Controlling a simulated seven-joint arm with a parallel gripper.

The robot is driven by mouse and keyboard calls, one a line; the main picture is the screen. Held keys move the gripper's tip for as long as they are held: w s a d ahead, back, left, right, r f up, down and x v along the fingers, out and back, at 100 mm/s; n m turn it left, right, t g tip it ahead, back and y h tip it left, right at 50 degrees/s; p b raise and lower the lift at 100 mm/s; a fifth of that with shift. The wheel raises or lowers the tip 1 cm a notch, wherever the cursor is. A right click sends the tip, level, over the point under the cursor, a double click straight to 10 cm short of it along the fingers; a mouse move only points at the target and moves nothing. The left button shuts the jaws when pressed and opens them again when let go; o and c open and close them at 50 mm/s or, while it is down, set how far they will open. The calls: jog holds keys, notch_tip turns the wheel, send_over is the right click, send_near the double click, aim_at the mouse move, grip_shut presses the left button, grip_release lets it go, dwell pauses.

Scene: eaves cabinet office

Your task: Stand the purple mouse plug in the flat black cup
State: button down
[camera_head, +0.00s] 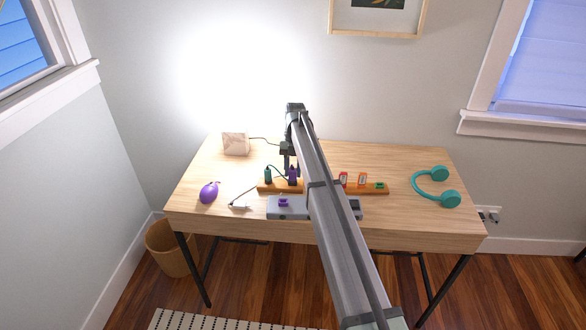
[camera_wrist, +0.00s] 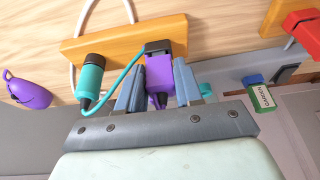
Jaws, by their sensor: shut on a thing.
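The purple mouse plug (camera_wrist: 158,82) is upright between the two fingers of my gripper (camera_wrist: 158,88), which is shut on it. A flat black cup (camera_wrist: 157,47) is on the orange wooden bar, right at the plug's far end; I cannot tell whether the plug is seated in it or only touching. In the head view the purple plug (camera_head: 293,176) shows below my gripper (camera_head: 290,166), over the wooden bar (camera_head: 264,187). The purple mouse (camera_head: 209,192) lies at the left of the desk.
A teal plug (camera_head: 268,174) stands on the bar just left of the purple one, its teal cable close to my left finger. A grey tray (camera_head: 300,212) is in front. Red and orange items (camera_head: 362,180) stand on the bar's right. Teal headphones (camera_head: 422,189) lie farther right.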

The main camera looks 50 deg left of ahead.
jog(key=shift+f, duration=0.3)
jog(key=c, duration=0.7)
grip_release()
jog(key=shift+o, duration=0.2)
jog(key=shift+r, duration=0.2)
jog(key=v, duration=0.7)
jog(key=shift+r, duration=0.1)
